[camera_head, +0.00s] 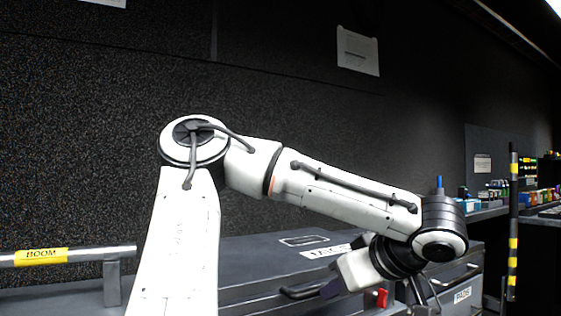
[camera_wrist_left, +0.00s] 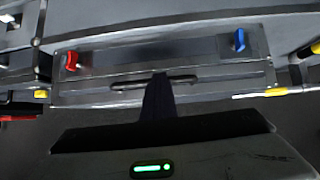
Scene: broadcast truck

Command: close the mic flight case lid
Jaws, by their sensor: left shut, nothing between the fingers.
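The mic flight case (camera_head: 262,262) is a dark grey case low in the middle of the head view, partly hidden by my left arm. Its lid lies about flat; a white label shows on top. I cannot tell whether a gap remains at the seam. The wrist view shows the case (camera_wrist_left: 200,53) with a black handle (camera_wrist_left: 128,86), a red latch (camera_wrist_left: 72,61) and a blue latch (camera_wrist_left: 239,40). My left gripper (camera_head: 330,289) is shut and empty, close to the handle. Its dark fingers (camera_wrist_left: 160,78) overlap the handle in the wrist view; contact is unclear. My right gripper is out of view.
A metal boom pole (camera_head: 90,253) with a yellow label lies at the left. A black and yellow striped pole (camera_head: 513,220) stands at the right, before a shelf with small coloured items (camera_head: 500,190). A dark wall stands behind.

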